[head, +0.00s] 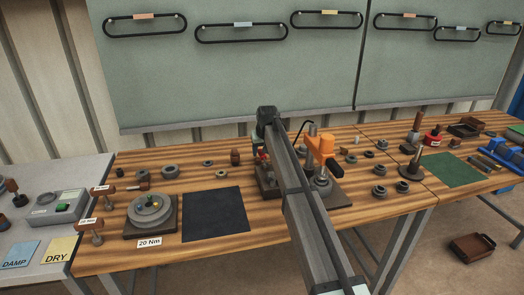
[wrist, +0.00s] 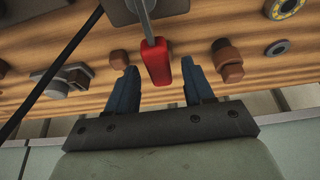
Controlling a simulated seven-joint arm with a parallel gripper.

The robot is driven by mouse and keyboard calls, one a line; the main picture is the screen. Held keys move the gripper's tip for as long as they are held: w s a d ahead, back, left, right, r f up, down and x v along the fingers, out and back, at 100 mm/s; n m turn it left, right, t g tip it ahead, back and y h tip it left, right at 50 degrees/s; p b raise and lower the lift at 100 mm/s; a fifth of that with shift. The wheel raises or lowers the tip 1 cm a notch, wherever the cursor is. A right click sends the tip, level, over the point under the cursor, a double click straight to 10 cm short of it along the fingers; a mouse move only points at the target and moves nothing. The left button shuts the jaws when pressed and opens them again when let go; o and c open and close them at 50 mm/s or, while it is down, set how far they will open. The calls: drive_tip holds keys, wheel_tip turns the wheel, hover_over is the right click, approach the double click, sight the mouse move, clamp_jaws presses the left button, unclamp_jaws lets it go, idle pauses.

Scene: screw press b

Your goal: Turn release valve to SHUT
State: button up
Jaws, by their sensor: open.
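A red-handled lever on a grey metal rod, which looks like the release valve's handle (wrist: 157,62), is at the middle of the wrist view. My gripper (wrist: 159,71) is open, with one blue-grey finger on each side of the red handle in the picture. Gaps show on both sides, and I cannot tell whether the handle is fully at fingertip depth. In the head view, the press with its orange part (head: 320,146) stands on the wooden bench. My arm crosses in front and hides the lever and most of my gripper. No SHUT marking is readable.
Brown knobs (wrist: 228,60) and a grey clamp-like part (wrist: 68,78) lie near my fingers. A black mat (head: 215,213) and a round grey device (head: 150,211) are left on the bench. Several small round parts stand right of the press.

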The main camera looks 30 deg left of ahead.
drive_tip(key=shift+c, duration=0.3)
clamp_jaws()
idle(0.4)
